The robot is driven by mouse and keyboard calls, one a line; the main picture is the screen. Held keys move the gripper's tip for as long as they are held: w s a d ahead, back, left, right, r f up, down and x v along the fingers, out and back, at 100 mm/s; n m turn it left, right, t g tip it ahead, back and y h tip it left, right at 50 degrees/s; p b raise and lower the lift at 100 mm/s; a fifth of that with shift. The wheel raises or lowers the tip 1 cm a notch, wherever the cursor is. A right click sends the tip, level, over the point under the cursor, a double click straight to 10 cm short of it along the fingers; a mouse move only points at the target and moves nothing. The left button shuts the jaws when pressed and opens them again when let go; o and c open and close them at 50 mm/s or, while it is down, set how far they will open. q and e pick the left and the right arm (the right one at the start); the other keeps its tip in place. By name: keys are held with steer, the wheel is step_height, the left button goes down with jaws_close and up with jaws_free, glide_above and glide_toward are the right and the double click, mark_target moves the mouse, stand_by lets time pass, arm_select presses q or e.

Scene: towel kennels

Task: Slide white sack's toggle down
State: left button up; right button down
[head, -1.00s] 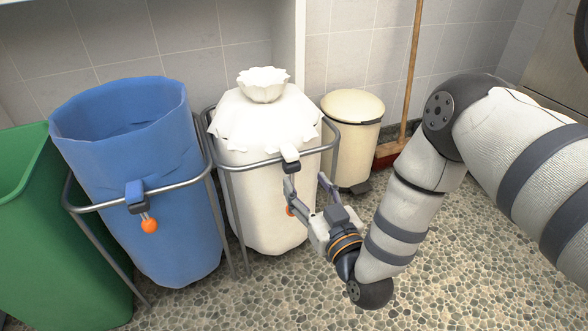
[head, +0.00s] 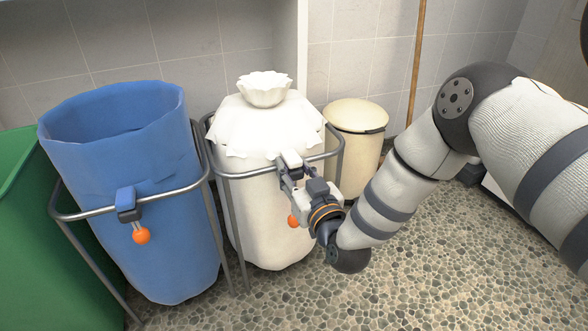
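The white sack (head: 262,205) hangs in a metal frame in the middle of the head view, its top bunched into a ruffled tuft (head: 264,89). Its toggle (head: 290,159), a small pale block, sits at the front of the frame's hoop. An orange ball (head: 293,221) shows below it against the sack. My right gripper (head: 296,176) is at the toggle, with its fingers just below and around the block. Its fingers partly hide the toggle and the stretch above the ball. I cannot tell whether they touch or grip it. My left gripper is out of view.
A blue sack (head: 130,245) in a similar frame (head: 75,214) stands to the left, with a blue block (head: 128,203) and an orange ball. A green bin (head: 50,260) is at far left. A cream lidded bin (head: 355,150) stands behind my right arm. Pebbled floor is open in front.

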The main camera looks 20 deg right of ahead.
step_height(320, 180, down, 8)
steer(key=b, duration=0.3)
steer(key=shift+f, duration=0.55)
steer(key=c, duration=1.1)
jaws_free()
steer(key=shift+f, duration=0.1)
steer(key=s, duration=1.2)
steer(key=shift+d, duration=0.2)
